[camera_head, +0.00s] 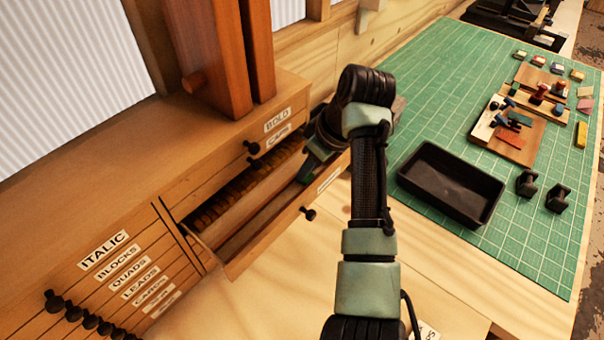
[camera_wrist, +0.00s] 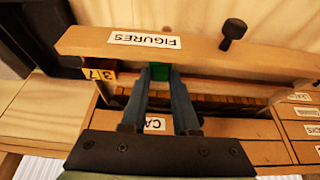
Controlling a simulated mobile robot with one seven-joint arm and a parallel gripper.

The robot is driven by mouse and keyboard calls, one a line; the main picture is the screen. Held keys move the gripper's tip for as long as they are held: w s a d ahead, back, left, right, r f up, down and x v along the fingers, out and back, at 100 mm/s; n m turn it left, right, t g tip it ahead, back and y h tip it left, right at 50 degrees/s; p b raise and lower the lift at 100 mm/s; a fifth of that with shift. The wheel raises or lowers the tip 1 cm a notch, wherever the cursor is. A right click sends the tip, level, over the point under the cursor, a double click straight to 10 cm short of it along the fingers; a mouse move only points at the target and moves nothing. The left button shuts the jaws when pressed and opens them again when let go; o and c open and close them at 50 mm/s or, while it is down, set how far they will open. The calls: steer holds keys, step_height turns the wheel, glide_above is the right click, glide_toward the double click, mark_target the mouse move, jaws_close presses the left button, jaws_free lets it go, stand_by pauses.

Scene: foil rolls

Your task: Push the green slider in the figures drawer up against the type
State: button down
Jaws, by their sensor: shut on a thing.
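The figures drawer is pulled out; its pale wooden front (camera_head: 285,220) has a black knob, and its FIGURES label shows upside down on the front in the wrist view (camera_wrist: 205,46). The green slider (camera_wrist: 160,70) is inside, close behind the front. My gripper (camera_wrist: 161,82) reaches down into the drawer with its two fingers on either side of the slider, shut on it. Yellow type blocks (camera_wrist: 100,74) marked 3 and 7 lie left of the slider in the wrist view, with a gap between.
The wooden type cabinet (camera_head: 150,160) has other labelled drawers with black knobs. A dark row of pieces (camera_head: 232,195) shows along the opening. A green mat (camera_head: 420,90) on the right holds a black tray (camera_head: 452,183), dark weights (camera_head: 527,182) and several small stamps and blocks.

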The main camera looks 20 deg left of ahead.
steer(key=c, duration=0.7)
jaws_free()
steer(key=shift+o, duration=0.2)
steer(key=v, duration=1.3)
steer(key=shift+b, duration=0.35)
